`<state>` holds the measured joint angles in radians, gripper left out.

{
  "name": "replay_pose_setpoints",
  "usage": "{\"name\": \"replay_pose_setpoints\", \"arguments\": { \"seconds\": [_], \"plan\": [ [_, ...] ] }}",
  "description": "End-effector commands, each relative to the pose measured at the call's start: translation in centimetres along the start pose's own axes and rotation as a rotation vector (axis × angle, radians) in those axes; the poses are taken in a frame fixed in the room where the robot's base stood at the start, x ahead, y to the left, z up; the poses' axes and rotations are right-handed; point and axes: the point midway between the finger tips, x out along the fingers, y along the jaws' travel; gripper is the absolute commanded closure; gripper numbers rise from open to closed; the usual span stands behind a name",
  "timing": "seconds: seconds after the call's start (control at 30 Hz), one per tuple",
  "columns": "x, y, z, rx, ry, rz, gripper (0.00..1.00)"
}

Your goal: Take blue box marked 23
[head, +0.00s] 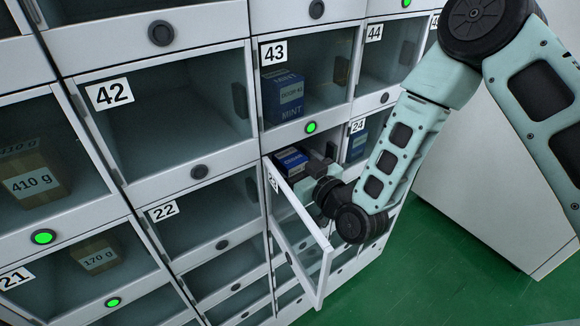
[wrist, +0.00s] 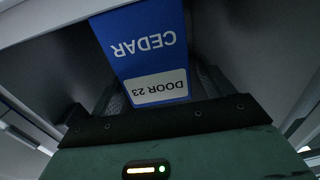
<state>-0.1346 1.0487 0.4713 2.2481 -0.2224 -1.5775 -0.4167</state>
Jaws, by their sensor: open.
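The blue box (head: 291,159) is in the compartment behind the open door marked 23 (head: 299,245). In the wrist view the blue box (wrist: 148,55) shows upside-down text reading CEDAR and a white label, DOOR 23. My gripper (head: 318,164) reaches into this compartment from the right, past the open door. In the wrist view my gripper (wrist: 157,90) is open, with a finger on each side of the box. The box's far part is hidden, and I cannot tell whether the fingers touch it.
Door 23 swings out below and left of my arm. A blue MINT box (head: 284,95) sits in closed compartment 43 above. Another blue box (head: 357,143) is in compartment 24 at right. Brown boxes are at left. Green floor (head: 400,275) is clear at lower right.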

Motion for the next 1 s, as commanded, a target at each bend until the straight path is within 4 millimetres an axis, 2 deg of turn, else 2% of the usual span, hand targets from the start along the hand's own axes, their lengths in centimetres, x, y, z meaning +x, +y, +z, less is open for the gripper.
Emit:
{"name": "replay_pose_setpoints", "arguments": {
  "seconds": [0.1, 0.2, 0.47, 0.6, 0.63, 0.67, 1.0],
  "plan": [
    [1.7, 0.0, -0.2, 0.000, 0.002, 0.001, 0.20],
    [2.5, 0.0, -0.1, 0.000, 0.001, 0.000, 0.20],
    [2.7, 0.0, 0.0, 0.000, 0.000, 0.000, 0.20],
    [2.7, 0.0, 0.0, 0.000, 0.000, 0.000, 0.59],
    [2.7, 0.0, 0.0, 0.000, 0.000, 0.000, 0.67],
    [2.7, 0.0, 0.0, 0.000, 0.000, 0.000, 0.72],
    [2.7, 0.0, -0.2, 0.000, 0.001, 0.000, 0.71]
  ]
}}
